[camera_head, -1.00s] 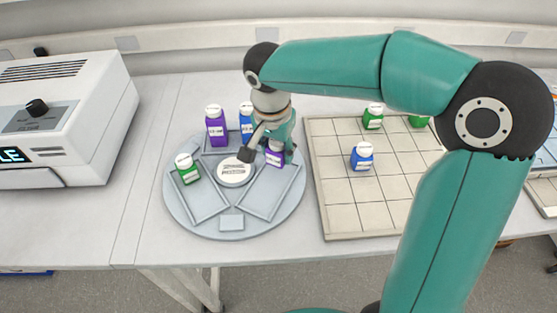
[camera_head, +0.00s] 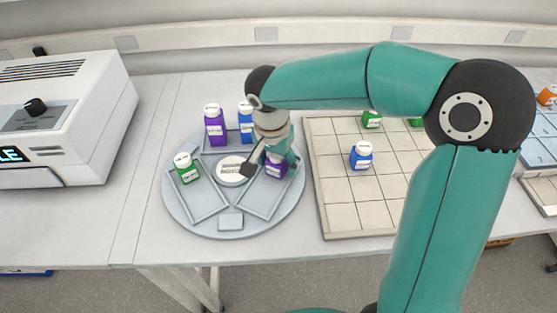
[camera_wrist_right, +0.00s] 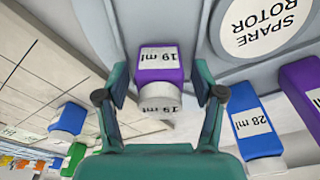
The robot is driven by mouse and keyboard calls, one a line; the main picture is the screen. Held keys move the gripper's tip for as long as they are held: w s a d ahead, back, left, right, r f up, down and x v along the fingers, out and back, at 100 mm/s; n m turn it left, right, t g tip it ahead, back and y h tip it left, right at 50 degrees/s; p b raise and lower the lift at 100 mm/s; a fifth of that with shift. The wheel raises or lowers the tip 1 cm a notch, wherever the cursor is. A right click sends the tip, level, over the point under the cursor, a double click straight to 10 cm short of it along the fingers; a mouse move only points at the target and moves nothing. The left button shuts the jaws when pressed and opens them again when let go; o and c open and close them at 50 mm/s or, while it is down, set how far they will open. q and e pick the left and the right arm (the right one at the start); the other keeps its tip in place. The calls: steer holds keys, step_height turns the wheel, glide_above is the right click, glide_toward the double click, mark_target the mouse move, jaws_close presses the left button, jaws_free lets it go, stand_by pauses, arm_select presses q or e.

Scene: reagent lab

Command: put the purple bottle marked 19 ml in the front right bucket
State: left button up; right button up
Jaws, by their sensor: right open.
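The purple bottle marked 19 ml (camera_wrist_right: 161,75) stands on the grey round rotor tray (camera_head: 180,213); in the head view it shows partly behind my gripper (camera_head: 275,168). My right gripper (camera_wrist_right: 160,100) is open, with one finger on each side of this bottle in the wrist view. No clear contact shows. The tray has several recessed buckets; the front right one (camera_head: 262,204) looks empty in the head view. My left gripper is not in view.
A taller purple bottle (camera_head: 215,128), a blue bottle (camera_head: 246,128) and a green bottle (camera_head: 187,170) stand on the tray around the white spare rotor disc (camera_head: 232,171). A tiled rack (camera_head: 340,215) with blue (camera_head: 361,158) and green bottles lies right. A white machine (camera_head: 75,120) stands left.

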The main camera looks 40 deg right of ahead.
mark_target(273, 164)
steer(key=shift+r, duration=0.1)
step_height(273, 164, up, 12)
steer(key=a, duration=0.1)
steer(key=shift+s+a+p, duration=0.3)
steer(key=shift+s+p, duration=0.05)
steer(key=shift+s, duration=0.05)
stand_by(0.5)
